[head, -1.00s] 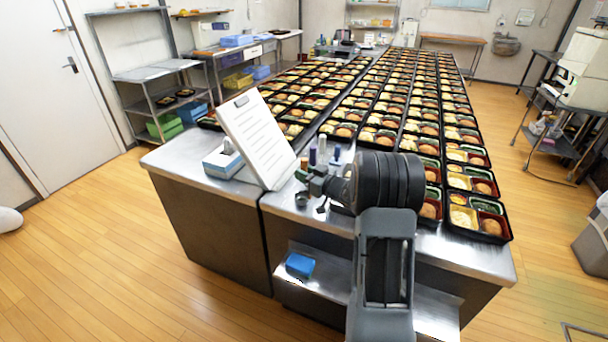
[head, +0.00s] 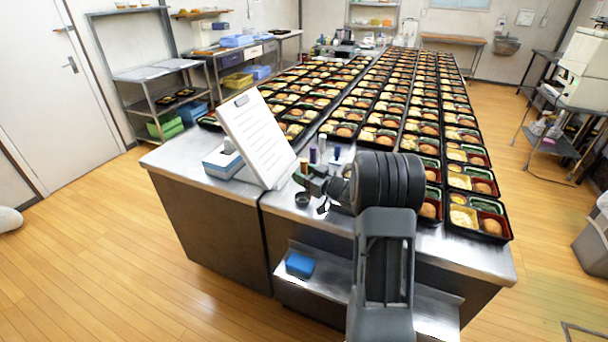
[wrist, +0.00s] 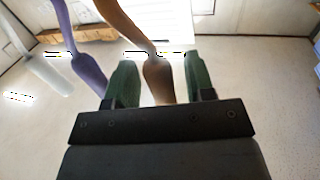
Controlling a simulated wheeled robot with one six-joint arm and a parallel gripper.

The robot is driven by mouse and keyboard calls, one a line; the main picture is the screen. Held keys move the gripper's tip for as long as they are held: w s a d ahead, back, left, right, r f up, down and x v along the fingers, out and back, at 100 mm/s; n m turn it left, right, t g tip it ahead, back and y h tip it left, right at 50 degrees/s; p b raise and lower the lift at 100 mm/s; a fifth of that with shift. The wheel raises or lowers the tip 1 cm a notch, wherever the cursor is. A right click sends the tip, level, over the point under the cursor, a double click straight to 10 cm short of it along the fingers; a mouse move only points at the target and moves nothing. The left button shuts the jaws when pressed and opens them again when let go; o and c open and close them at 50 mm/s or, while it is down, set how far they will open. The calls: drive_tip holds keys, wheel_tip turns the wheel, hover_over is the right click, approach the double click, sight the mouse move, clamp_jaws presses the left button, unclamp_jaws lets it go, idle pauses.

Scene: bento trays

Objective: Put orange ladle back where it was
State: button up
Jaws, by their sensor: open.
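The orange ladle (wrist: 158,82) looks brownish orange in the wrist view. Its long thin neck runs up to the upper left, and its wider part sits between my two green fingers. My gripper (wrist: 160,62) is open, with a finger on each side of the ladle and gaps showing. A purple utensil (wrist: 85,72) hangs or stands to the left, and a pale grey one (wrist: 45,72) farther left. In the head view my gripper (head: 309,184) is at the near table edge, partly hidden by my arm. The ladle's lower end is hidden.
A tilted white board (head: 257,140) stands left of my gripper on the steel table (head: 180,160). Rows of filled bento trays (head: 475,215) cover the table behind and right. A dark round ring (head: 302,200) lies by the near edge. A blue box (head: 299,264) sits on the lower shelf.

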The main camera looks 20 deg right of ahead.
drive_tip(key=b+v, duration=0.1)
drive_tip(key=v, duration=1)
drive_tip(key=a+r+m+g+h, duration=0.3)
drive_tip(key=r+m+h, duration=0.1)
drive_tip(key=h, duration=0.6)
drive_tip(key=s+a+f+g+y, duration=0.1)
drive_tip(key=s+a+g, duration=0.3)
drive_tip(key=s+a, duration=0.3)
drive_tip(key=s+a+f+m+g+y, duration=0.1)
drive_tip(key=s+a+g, duration=0.4)
drive_tip(key=s, duration=0.8)
drive_tip(key=a+f, duration=0.1)
drive_tip(key=a, duration=0.2)
drive_tip(key=shift+s, duration=0.1)
wheel_tip(320, 180, up, 3)
drive_tip(key=p, duration=0.2)
drive_tip(key=shift+r+p, duration=0.2)
drive_tip(key=shift+p, duration=0.1)
